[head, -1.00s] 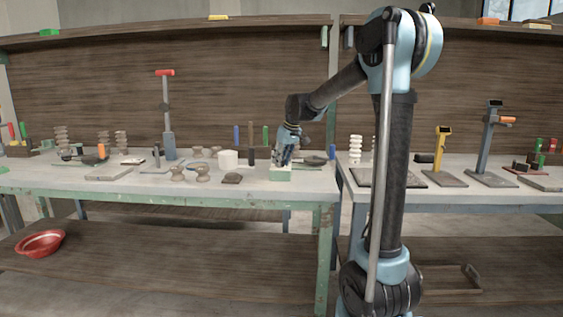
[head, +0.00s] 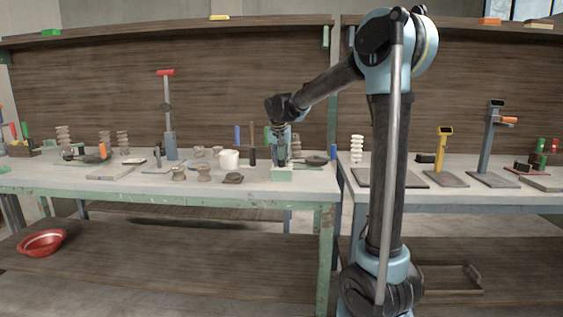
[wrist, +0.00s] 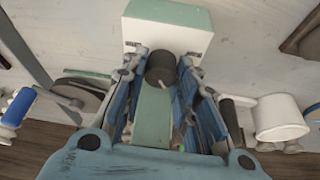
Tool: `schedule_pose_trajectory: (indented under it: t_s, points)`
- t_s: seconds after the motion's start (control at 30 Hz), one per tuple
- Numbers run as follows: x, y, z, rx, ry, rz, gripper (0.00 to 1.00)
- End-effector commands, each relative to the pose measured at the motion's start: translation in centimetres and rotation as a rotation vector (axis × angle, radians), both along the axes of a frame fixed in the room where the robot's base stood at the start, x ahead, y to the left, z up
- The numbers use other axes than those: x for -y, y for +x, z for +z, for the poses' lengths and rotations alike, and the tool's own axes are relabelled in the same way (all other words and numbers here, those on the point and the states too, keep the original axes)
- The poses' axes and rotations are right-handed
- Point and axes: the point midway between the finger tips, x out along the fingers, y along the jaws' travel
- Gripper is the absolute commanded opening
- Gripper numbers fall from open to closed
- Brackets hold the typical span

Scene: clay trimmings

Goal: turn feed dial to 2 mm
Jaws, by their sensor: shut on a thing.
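The feed dial (wrist: 161,69) is a dark round knob with a pale pointer line, seen in the wrist view on a pale green and white unit (wrist: 165,27). My gripper (wrist: 161,78) is shut on the dial, with its blue-padded fingers on either side of it. The pointer line on the dial is tilted. In the head view the unit (head: 282,175) stands near the front right of the green-edged bench, with my gripper (head: 282,163) pointing down at it. The dial is hidden there by the fingers. Scale marks around the dial cannot be read.
A white mug (head: 229,159) stands left of the unit; it also shows in the wrist view (wrist: 278,118). Several small clay-coloured pieces (head: 204,174) lie further left. A tall stand with a red top (head: 168,115) rises behind. A blue-handled tool (wrist: 18,106) lies at the wrist view's left.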

Motion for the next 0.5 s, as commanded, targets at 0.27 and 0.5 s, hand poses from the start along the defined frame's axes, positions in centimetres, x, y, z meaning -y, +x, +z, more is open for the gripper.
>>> schedule_pose_trajectory:
  t_s: [0.27, 0.5]
  points:
    - [-0.07, 0.14, 0.07, 0.003, 0.000, -0.091, 0.04]
    - [-0.05, 0.14, 0.05, 0.002, 0.000, -0.113, 0.04]
